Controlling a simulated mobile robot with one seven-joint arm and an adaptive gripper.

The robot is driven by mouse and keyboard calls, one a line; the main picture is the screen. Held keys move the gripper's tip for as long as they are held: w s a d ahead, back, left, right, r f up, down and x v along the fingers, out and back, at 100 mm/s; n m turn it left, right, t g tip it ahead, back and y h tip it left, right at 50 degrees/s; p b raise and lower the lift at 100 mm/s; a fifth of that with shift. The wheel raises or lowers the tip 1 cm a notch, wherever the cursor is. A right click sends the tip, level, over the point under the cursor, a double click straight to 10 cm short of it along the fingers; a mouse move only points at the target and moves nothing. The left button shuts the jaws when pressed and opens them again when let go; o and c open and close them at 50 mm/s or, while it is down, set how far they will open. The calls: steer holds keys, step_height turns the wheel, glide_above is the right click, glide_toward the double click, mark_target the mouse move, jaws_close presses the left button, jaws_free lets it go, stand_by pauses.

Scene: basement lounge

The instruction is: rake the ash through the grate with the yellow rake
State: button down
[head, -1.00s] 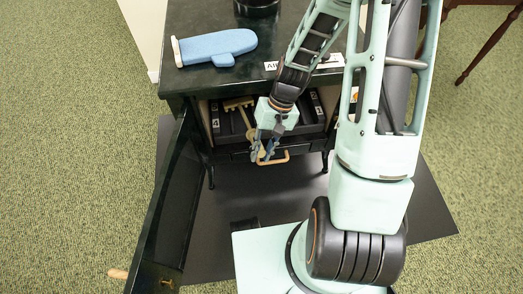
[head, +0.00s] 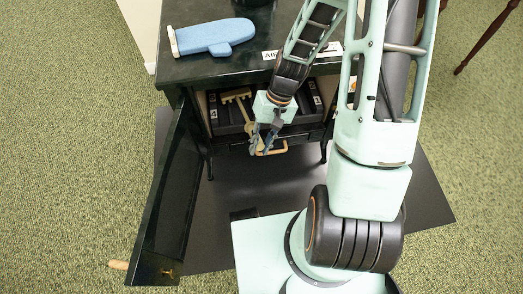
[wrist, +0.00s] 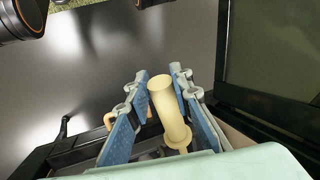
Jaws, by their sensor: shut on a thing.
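The yellow rake (head: 236,95) lies inside the open stove, its crosspiece towards the back left and its stem running towards my gripper. My gripper (head: 264,145) is at the stove's front opening. In the wrist view its blue finger pads (wrist: 160,115) are shut on the pale yellow rake handle (wrist: 170,112), whose rounded end points out from the stove. The dark grate area (head: 224,116) shows beside the rake. My wrist hides part of it, and I cannot make out ash.
The stove door (head: 165,205) stands open on the left. A tan drawer handle (head: 273,150) sits just below my gripper. A blue mitt (head: 212,36) lies on the stove top (head: 200,68). The dark floor mat (head: 255,185) in front is mostly clear.

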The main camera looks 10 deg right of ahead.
steer(key=shift+w+f, duration=0.1)
steer(key=shift+w, duration=0.25)
steer(key=shift+s, duration=2.1)
steer(key=shift+w+f, duration=0.15)
steer(key=shift+w, duration=0.9)
steer(key=shift+w+f, duration=0.1)
steer(key=shift+w, duration=0.95)
steer(key=shift+s, duration=2.1)
steer(key=shift+w+f, duration=0.2)
steer(key=shift+w, duration=1.95)
steer(key=shift+r, duration=0.1)
